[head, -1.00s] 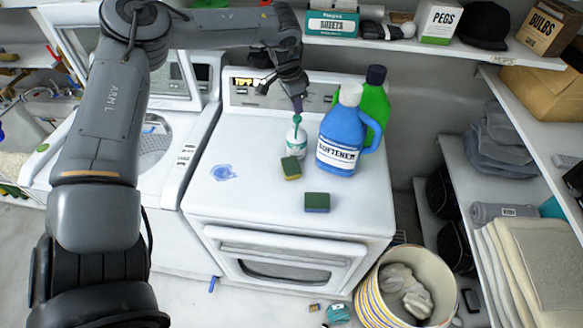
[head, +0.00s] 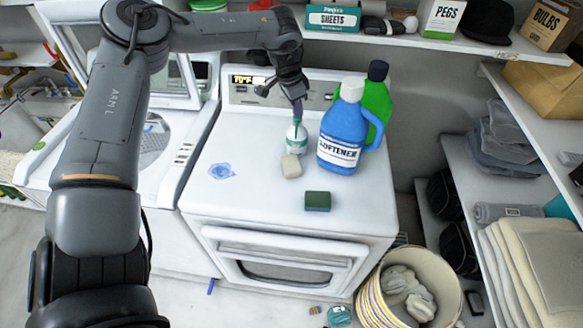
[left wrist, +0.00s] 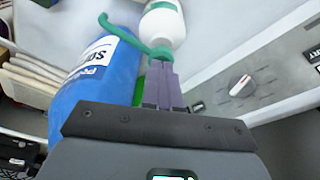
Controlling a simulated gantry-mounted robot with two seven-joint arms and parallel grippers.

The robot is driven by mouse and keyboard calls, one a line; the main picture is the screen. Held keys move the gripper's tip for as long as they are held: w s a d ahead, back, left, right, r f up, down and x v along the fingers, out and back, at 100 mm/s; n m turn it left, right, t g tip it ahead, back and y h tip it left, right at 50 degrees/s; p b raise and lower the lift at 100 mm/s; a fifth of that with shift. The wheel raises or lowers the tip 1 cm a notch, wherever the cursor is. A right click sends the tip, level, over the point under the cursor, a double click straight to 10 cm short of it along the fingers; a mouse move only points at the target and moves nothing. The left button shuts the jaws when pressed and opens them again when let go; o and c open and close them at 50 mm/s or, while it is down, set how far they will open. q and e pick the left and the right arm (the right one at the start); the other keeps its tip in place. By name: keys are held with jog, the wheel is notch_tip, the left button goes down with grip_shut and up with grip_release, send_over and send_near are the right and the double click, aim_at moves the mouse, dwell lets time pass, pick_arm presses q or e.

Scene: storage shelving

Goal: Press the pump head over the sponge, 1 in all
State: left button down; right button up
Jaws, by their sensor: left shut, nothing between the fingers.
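A white pump bottle (head: 297,141) with a green label stands on the white dryer top. Its teal pump head (head: 297,122) sits low near the bottle's neck, and its spout shows in the left wrist view (left wrist: 125,35). My left gripper (head: 298,108) points down onto the pump head, its purple fingers shut and empty, seemingly touching it; the fingers also show in the left wrist view (left wrist: 163,82). A sponge (head: 291,166) lies just in front of the bottle, its top now cream-coloured. A second sponge (head: 317,201), green on top, lies farther forward, to the right.
A blue softener bottle (head: 341,135) stands close to the right of the pump bottle, with a green bottle (head: 377,98) behind it. A blue smear (head: 222,171) marks the dryer top (head: 250,195), whose front left is clear. A shelf (head: 430,48) runs above the back.

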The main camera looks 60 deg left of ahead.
dwell(0.4)
pick_arm(q)
jog(key=shift+r, duration=0.1)
jog(key=shift+w+p+v, duration=0.2)
jog(key=shift+p+v, duration=0.5)
jog(key=shift+v, duration=0.35)
jog(key=shift+r, duration=0.15)
jog(key=p+v, duration=0.1)
jog(key=v, duration=0.2)
jog(key=w+p+v, duration=0.1)
jog(key=p+v, duration=0.1)
jog(key=shift+r, duration=0.5)
